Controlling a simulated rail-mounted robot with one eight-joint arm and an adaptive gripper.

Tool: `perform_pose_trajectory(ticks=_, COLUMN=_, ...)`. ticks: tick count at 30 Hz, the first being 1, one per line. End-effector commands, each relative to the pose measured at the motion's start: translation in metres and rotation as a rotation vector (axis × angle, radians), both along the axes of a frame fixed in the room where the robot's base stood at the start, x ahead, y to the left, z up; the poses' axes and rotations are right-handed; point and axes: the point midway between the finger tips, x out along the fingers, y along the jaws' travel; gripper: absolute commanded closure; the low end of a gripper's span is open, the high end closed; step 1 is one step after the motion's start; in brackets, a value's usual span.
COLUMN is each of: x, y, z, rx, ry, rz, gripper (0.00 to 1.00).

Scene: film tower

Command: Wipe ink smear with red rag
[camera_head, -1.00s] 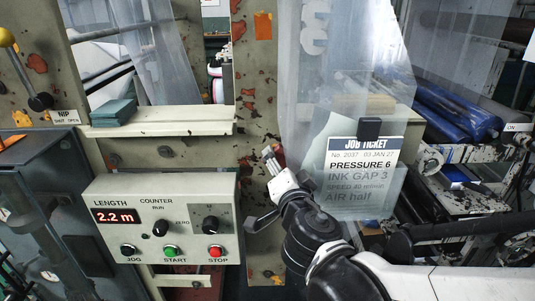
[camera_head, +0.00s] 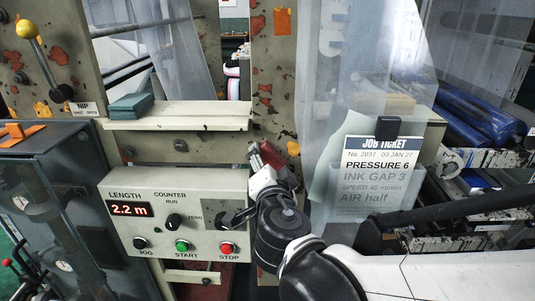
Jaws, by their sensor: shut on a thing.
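My gripper (camera_head: 259,160) is in the middle of the head view, in front of the machine's beige upright, just above the right end of the counter panel. It is shut on a small piece of red cloth, the red rag (camera_head: 272,156), which shows at the fingertips. Most of the rag is hidden or too small to make out, and whether it touches the upright I cannot tell. The upright has dark and rust-coloured patches; I cannot tell an ink smear apart from them.
The counter panel (camera_head: 150,187) with knobs and buttons is left of my gripper. A job ticket (camera_head: 384,170) and translucent film (camera_head: 345,70) hang to the right. Blue rollers (camera_head: 475,110) lie farther right.

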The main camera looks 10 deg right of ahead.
Motion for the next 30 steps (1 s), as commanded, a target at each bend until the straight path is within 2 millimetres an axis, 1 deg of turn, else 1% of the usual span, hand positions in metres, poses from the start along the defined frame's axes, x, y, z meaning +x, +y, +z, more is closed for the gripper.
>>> perform_pose_trajectory(ticks=1, x=0.0, y=0.004, z=0.0, rx=-0.001, ry=0.0, rz=0.002, gripper=0.64)
perform_pose_trajectory(ticks=4, x=0.001, y=0.006, z=0.0, rx=-0.001, ry=0.0, rz=0.0, gripper=0.64)
perform_pose_trajectory(ticks=14, x=-0.001, y=0.007, z=0.0, rx=0.0, ry=0.0, rz=0.0, gripper=0.64)
perform_pose_trajectory(ticks=17, x=-0.007, y=0.008, z=0.001, rx=0.0, ry=0.0, rz=0.001, gripper=0.64)
perform_pose_trajectory(ticks=30, x=-0.044, y=0.013, z=0.001, rx=-0.001, ry=0.0, rz=0.002, gripper=0.64)
